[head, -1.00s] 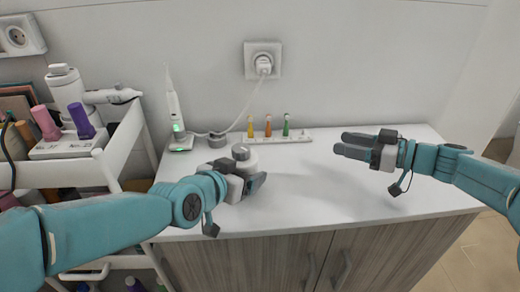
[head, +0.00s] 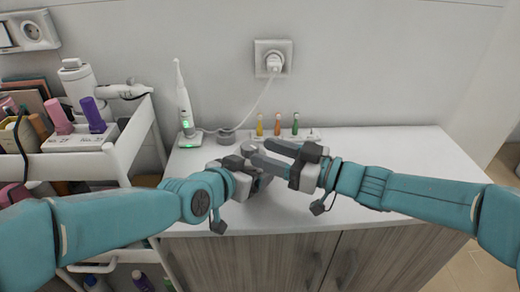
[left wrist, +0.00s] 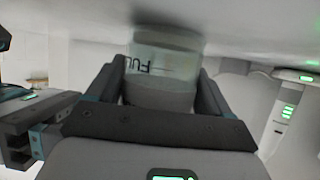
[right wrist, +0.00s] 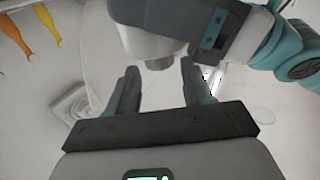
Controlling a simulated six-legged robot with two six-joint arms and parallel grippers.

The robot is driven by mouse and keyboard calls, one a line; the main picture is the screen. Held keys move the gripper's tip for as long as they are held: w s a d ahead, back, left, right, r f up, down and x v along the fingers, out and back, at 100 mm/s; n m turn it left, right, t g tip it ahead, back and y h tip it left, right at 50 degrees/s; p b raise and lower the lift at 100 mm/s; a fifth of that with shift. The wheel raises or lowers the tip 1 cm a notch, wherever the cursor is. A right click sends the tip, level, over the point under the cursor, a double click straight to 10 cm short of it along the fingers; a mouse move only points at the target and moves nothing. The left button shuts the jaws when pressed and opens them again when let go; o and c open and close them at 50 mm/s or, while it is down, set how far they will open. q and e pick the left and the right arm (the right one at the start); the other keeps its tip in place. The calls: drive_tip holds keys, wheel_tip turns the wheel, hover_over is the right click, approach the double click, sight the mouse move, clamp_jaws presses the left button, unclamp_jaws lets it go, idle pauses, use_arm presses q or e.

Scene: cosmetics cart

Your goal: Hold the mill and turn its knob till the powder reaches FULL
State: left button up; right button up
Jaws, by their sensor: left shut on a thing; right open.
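The mill is a small whitish jar, and my left gripper (head: 258,180) is shut around its body above the cabinet top. In the left wrist view the jar (left wrist: 160,85) sits between both fingers, with an inverted, partly hidden FULL mark and a line. I cannot tell the powder level. The mill's grey knob (head: 249,148) shows on top in the head view. My right gripper (head: 268,154) is open at the knob from the right. In the right wrist view the knob (right wrist: 158,63) lies just beyond and between the open fingertips; contact is not clear.
An electric toothbrush (head: 184,100) on a lit charger, a small grey round object (head: 226,137) and a rack with several coloured vials (head: 277,125) stand behind. A white cart (head: 125,145) is at the left. The cabinet top (head: 400,155) is clear at the right.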

sight(250, 150)
drive_tip(key=shift+x, duration=1.35)
drive_tip(key=c, duration=0.8)
